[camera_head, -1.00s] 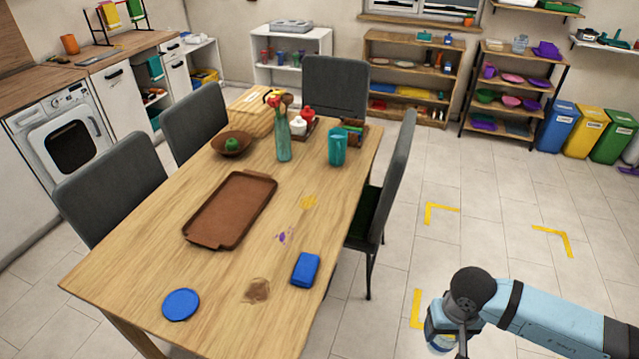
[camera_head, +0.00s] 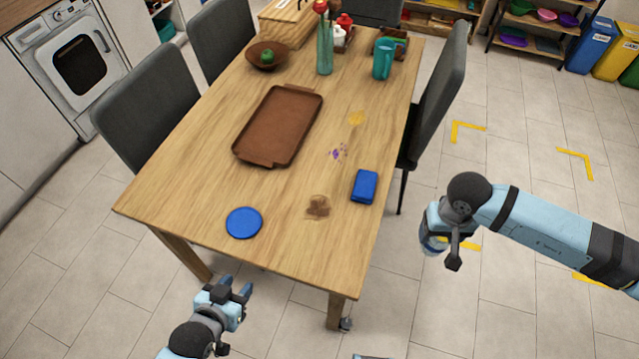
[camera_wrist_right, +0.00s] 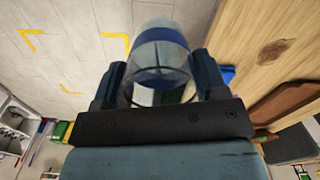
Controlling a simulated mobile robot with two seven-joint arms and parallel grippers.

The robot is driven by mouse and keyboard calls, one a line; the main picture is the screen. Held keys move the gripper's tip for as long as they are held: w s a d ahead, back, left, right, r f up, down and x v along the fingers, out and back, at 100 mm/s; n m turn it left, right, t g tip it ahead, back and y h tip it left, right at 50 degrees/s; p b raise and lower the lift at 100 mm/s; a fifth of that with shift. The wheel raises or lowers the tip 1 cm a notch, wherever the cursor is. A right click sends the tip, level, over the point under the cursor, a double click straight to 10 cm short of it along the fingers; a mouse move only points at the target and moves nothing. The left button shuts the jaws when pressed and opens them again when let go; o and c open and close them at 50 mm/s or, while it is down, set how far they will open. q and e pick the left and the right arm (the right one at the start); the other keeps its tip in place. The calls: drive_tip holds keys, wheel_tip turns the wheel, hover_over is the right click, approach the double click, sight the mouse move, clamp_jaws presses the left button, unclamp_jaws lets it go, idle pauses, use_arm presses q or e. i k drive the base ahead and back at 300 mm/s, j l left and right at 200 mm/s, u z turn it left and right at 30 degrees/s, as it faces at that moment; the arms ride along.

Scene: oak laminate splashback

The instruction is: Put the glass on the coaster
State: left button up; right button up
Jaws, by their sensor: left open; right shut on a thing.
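A flat round blue coaster (camera_head: 244,223) lies on the table near its front left corner, with nothing on it. My right gripper (camera_head: 433,236) is off the table's right side, above the floor. In the right wrist view it (camera_wrist_right: 158,88) is shut on a clear glass (camera_wrist_right: 161,60) with a blue band. In the head view the glass is mostly hidden by my gripper. My left gripper (camera_head: 236,291) is open and empty, in front of the table's near edge and below the coaster in the picture.
On the wooden table (camera_head: 200,170) are a brown tray (camera_head: 277,127), a blue block-like sponge (camera_head: 364,187), brown, purple and yellow stains, a teal cup (camera_head: 383,59), a vase (camera_head: 324,50) and a bowl (camera_head: 268,57). A chair (camera_head: 440,95) stands at the right side. Room around the coaster is clear.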

sight(244, 222)
drive_tip(key=i+j, duration=0.1)
drive_tip(key=j, duration=1.85)
drive_tip(key=i, duration=0.05)
